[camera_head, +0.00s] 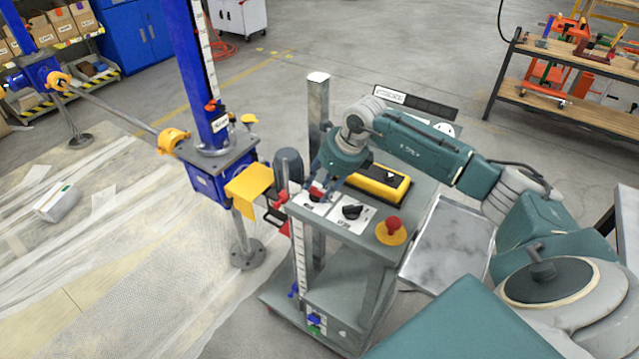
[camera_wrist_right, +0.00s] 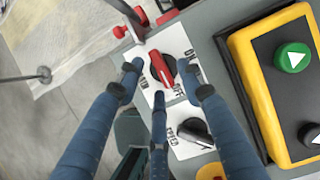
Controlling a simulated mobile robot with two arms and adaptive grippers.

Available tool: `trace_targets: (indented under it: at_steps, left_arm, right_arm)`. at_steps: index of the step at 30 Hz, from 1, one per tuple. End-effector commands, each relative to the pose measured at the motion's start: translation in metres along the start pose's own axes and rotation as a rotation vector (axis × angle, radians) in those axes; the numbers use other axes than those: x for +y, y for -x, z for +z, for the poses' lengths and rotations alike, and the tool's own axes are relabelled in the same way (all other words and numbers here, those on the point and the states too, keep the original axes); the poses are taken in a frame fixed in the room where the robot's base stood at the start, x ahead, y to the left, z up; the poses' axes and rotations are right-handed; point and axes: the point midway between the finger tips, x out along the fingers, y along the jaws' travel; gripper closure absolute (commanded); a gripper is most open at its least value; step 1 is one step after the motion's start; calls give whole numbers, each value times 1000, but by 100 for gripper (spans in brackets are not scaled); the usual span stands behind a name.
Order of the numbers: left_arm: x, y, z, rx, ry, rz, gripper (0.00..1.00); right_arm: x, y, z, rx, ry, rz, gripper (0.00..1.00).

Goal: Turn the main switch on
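A red rotary knob (camera_wrist_right: 162,68) on a white label plate, which looks like the main switch, sits near the edge of the grey control cart; it shows small in the head view (camera_head: 316,193). A black rotary knob (camera_wrist_right: 195,131) on a similar plate is beside it, also in the head view (camera_head: 352,212). My right gripper (camera_head: 322,182) is over the red knob. In the wrist view its fingers (camera_wrist_right: 163,80) are spread around the knob, with gaps visible at the sides. Whether any finger touches it is unclear. My left gripper is not in view.
On the cart top (camera_head: 418,195) are a yellow-black button box (camera_head: 380,183) and a red mushroom button (camera_head: 392,226) on yellow. A metal post (camera_head: 318,105) stands behind. A blue screw jack (camera_head: 205,120) with a yellow plate (camera_head: 250,187) stands close left.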

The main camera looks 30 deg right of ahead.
Motion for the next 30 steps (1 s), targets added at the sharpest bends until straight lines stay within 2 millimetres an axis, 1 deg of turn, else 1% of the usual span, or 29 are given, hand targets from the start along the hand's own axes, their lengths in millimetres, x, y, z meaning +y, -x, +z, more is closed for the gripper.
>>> trace_targets:
  at_steps: [1,5,13,17,18,19,26,30]
  left_arm:
    - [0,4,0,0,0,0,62]
    - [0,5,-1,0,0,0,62]
    - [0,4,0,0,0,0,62]
    - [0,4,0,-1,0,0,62]
    - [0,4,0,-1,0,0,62]
    - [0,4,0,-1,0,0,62]
    - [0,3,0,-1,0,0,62]
    - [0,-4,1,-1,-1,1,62]
  right_arm:
    - [1,-4,0,1,0,1,62]
    - [1,-12,0,0,2,0,62]
    - [0,-13,0,0,2,0,62]
    - [0,-13,0,0,2,0,88]
    - [0,-13,0,0,2,0,96]
    - [0,-13,0,0,2,0,100]
    - [0,-13,0,0,7,2,100]
    - [-1,-15,-1,-1,33,13,100]
